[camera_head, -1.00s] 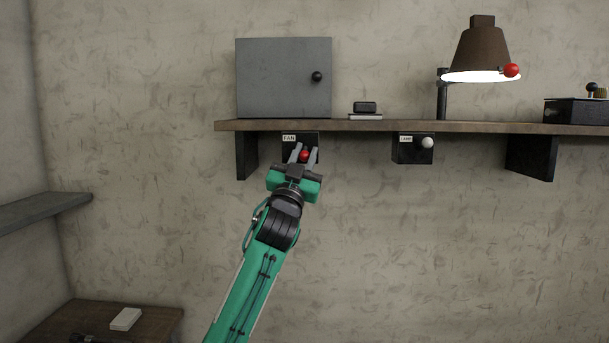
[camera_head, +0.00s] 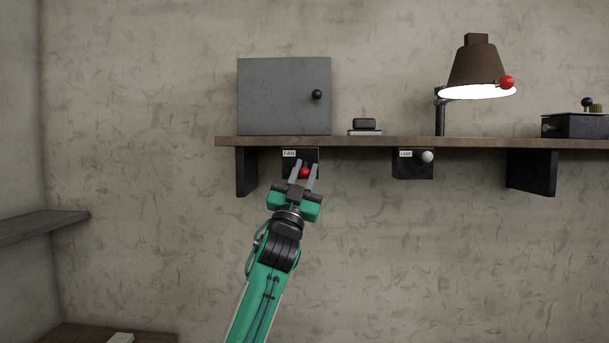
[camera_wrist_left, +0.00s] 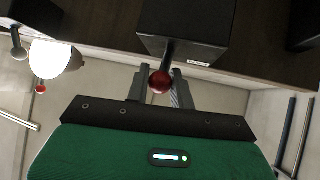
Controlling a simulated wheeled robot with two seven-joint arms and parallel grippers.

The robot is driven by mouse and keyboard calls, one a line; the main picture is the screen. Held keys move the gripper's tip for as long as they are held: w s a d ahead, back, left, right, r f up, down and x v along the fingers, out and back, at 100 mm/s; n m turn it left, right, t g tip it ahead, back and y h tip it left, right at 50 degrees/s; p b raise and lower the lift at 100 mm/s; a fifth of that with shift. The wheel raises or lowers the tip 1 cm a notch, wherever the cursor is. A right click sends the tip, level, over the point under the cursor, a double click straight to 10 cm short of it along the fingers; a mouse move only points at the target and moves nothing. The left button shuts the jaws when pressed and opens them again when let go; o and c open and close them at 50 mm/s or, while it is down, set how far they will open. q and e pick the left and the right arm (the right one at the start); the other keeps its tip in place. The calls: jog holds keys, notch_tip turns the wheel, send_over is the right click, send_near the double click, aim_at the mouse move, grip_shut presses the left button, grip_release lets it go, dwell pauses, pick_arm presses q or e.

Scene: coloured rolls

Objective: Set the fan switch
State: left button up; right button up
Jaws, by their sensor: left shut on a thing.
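The fan switch is a black box (camera_head: 290,169) labelled FAN under the shelf, with a red ball knob (camera_head: 305,173) on its front. My left gripper (camera_head: 307,170) reaches up to it from below, its two fingers on either side of the knob. It is shut on the red knob. In the left wrist view the red knob (camera_wrist_left: 159,81) sits on a dark lever coming from the black box (camera_wrist_left: 185,30), between the grey fingers (camera_wrist_left: 160,84). My right gripper is not in view.
A second black box (camera_head: 412,168) with a white knob hangs under the shelf (camera_head: 370,142) to the right. A grey cabinet (camera_head: 284,97), a small dark block (camera_head: 364,125) and a lit lamp (camera_head: 477,70) stand on the shelf. Dark brackets flank the boxes.

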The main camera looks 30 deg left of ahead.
pick_arm(q)
jog(key=o, duration=0.9)
jog(key=shift+f, duration=0.1)
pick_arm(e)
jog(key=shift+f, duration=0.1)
pick_arm(q)
jog(key=shift+s+f, duration=0.25)
jog(key=shift+f, duration=0.05)
jog(key=b+v, duration=0.4)
jog(key=v, duration=0.9)
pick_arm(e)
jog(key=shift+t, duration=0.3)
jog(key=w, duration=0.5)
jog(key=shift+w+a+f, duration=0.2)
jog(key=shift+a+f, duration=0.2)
pick_arm(q)
jog(key=shift+r, duration=0.1)
